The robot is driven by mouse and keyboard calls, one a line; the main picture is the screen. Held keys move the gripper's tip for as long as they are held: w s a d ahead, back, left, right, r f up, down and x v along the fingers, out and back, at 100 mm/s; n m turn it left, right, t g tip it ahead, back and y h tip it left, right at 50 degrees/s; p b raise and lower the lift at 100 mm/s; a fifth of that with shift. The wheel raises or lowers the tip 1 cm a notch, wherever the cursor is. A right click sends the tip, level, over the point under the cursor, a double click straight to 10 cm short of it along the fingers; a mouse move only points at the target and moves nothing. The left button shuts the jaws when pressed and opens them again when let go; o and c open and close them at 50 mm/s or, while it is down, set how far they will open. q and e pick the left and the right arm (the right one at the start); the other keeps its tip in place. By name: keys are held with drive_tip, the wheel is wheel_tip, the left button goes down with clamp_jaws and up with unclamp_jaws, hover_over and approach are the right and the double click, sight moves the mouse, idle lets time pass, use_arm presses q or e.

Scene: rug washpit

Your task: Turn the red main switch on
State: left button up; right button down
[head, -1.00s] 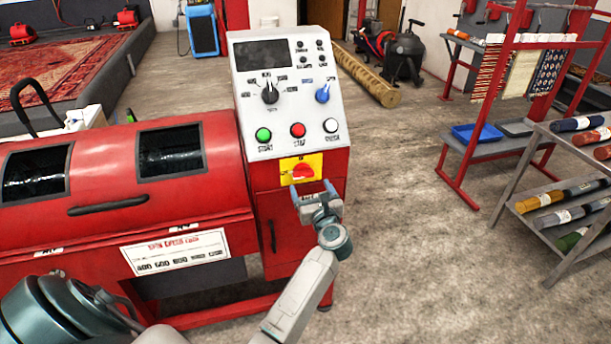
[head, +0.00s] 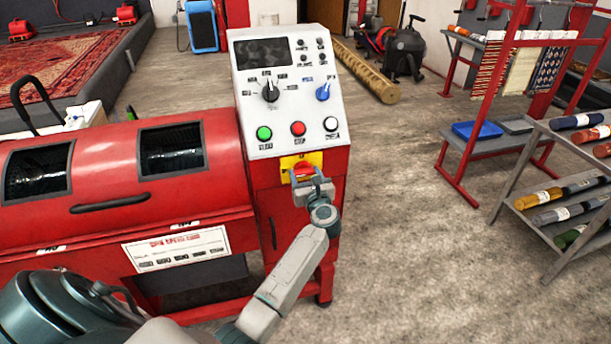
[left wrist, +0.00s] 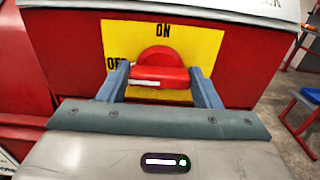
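The red main switch (head: 303,168) sits on a yellow plate (head: 287,162) on the front of the red machine's control cabinet. In the left wrist view the switch (left wrist: 158,70) has its handle lying level, with a white mark on its left part, toward the word OFF. ON is printed above it. My left gripper (head: 305,175) is at the switch, open, with one finger on each side of the handle, as the left wrist view (left wrist: 158,82) shows. Whether the fingers touch it, I cannot tell. My right gripper is not in view.
Above the switch, the sloped panel (head: 285,95) carries a green button (head: 264,134), a red button (head: 298,129), a white button (head: 331,124) and two knobs. The red drum machine (head: 110,180) stands to the left. The floor right of the cabinet is clear up to the racks.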

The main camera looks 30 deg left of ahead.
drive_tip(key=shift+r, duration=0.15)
use_arm(q)
drive_tip(key=shift+r+m+p, duration=0.1)
drive_tip(key=shift+m+p, duration=0.45)
drive_tip(key=shift+m, duration=0.05)
drive_tip(key=shift+m+p, duration=0.3)
drive_tip(key=shift+m, duration=0.1)
drive_tip(key=m+p, duration=0.4)
drive_tip(key=m, duration=0.1)
drive_tip(key=shift+w, duration=0.1)
drive_tip(key=m+p, duration=0.3)
drive_tip(key=m, duration=0.1)
drive_tip(key=shift+d+m, duration=0.1)
drive_tip(key=shift+m, duration=0.2)
drive_tip(key=m+p, duration=0.3)
drive_tip(key=m, duration=0.1)
drive_tip(key=shift+f+m+p, duration=0.25)
drive_tip(key=shift+m+p, duration=0.55)
drive_tip(key=shift+m, duration=0.4)
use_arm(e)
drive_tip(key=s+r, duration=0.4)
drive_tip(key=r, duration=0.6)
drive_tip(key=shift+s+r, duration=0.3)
use_arm(q)
drive_tip(key=shift+f, duration=0.1)
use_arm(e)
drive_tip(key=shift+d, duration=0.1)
